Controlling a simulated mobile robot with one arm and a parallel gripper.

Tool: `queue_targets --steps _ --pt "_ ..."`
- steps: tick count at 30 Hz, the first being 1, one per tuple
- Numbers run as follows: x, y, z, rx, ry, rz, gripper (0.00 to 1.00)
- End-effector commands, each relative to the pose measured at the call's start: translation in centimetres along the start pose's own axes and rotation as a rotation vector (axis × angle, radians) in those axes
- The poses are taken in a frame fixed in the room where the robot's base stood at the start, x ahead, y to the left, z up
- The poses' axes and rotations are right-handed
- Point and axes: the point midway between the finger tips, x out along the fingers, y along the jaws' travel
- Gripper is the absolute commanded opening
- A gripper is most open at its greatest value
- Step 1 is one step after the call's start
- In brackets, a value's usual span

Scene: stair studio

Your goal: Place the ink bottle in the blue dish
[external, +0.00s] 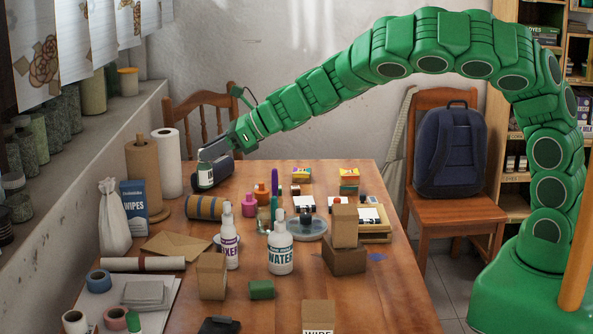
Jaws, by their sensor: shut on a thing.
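My gripper (207,158) is at the far left part of the table, pointing down. It is shut on a small bottle with a white label (205,178), which looks like the ink bottle. A round, shallow grey-blue dish (318,233), seemingly the blue dish, lies near the table's middle, well right of my gripper. A small dark item shows at the dish, and a white WATER bottle partly hides it.
A patterned roll (205,207), a MIXER bottle (229,245), the WATER bottle (280,252), a pink bottle (249,206) and stacked brown boxes (344,260) crowd the middle. The right front table is clear.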

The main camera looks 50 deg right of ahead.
Motion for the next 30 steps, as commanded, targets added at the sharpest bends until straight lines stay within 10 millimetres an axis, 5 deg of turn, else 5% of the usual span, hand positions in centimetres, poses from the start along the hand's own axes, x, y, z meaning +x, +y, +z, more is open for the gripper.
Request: queue_targets --steps 30 --pt "-11.1 -1.0 -7.0 -0.331 0.004 0.612 0.00"
